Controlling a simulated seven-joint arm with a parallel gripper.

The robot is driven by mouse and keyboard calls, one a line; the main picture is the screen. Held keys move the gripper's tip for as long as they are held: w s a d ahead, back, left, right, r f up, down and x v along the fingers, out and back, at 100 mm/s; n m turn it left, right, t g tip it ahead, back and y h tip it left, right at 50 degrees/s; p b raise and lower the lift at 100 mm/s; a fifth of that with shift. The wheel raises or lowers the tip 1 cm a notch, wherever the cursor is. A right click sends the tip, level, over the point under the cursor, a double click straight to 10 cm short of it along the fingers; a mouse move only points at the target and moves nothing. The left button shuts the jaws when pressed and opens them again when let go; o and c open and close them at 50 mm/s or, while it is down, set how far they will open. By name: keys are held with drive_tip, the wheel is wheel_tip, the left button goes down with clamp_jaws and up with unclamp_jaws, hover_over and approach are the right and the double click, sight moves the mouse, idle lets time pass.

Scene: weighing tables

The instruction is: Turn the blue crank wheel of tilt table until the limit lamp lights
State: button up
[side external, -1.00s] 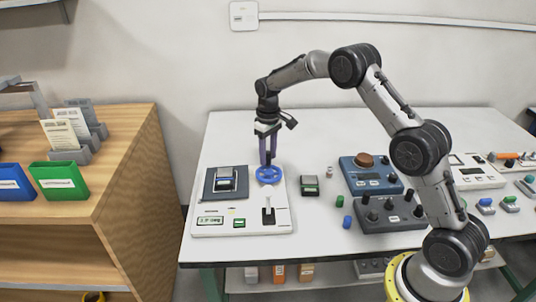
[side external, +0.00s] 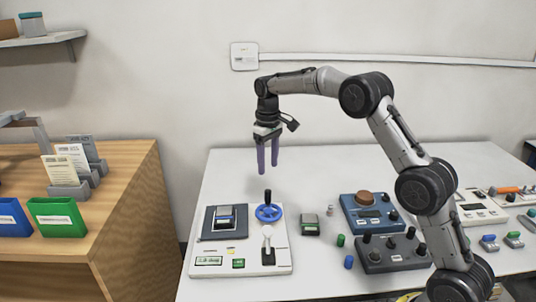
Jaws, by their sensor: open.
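The blue crank wheel (side external: 269,213) lies flat on the white tilt table (side external: 275,258), with a black knob (side external: 268,196) standing up from it. A dark plate (side external: 207,233) on the table carries a small block (side external: 225,216). A green-lit readout (side external: 209,260) and a small green panel (side external: 238,263) sit at the front edge; I cannot read them, nor tell which part is the limit lamp. A lever with a black base (side external: 268,256) stands at front right. My gripper (side external: 268,172) is open and empty, pointing down above the knob and apart from it.
A small dark device (side external: 310,226) stands right of the tilt table. Farther right are a blue box with a brown knob (side external: 370,214) and a dark knobbed box (side external: 390,255). Green and blue cylinders (side external: 348,262) stand near them.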

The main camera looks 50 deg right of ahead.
drive_tip(key=shift+r, duration=1.45)
drive_tip(key=s+a+r+t, duration=0.1)
drive_tip(key=s+a+r, duration=0.15)
drive_tip(key=r, duration=0.35)
drive_tip(key=s+a+r+t, duration=0.1)
drive_tip(key=s+r, duration=0.2)
drive_tip(key=r, duration=0.3)
drive_tip(key=s+a+r+n+t, duration=0.1)
drive_tip(key=s+a+r, duration=0.15)
drive_tip(key=s, duration=0.35)
drive_tip(key=s+a+r+t, duration=0.1)
drive_tip(key=s+a+r, duration=0.15)
drive_tip(key=s, duration=0.35)
drive_tip(key=s+a+f+t, duration=0.1)
drive_tip(key=s+f, duration=0.1)
drive_tip(key=s, duration=1)
drive_tip(key=s+f+m, duration=0.1)
drive_tip(key=s+f, duration=0.6)
drive_tip(key=f, duration=0.3)
drive_tip(key=shift+s+a+t, duration=0.3)
drive_tip(key=shift+a, duration=0.1)
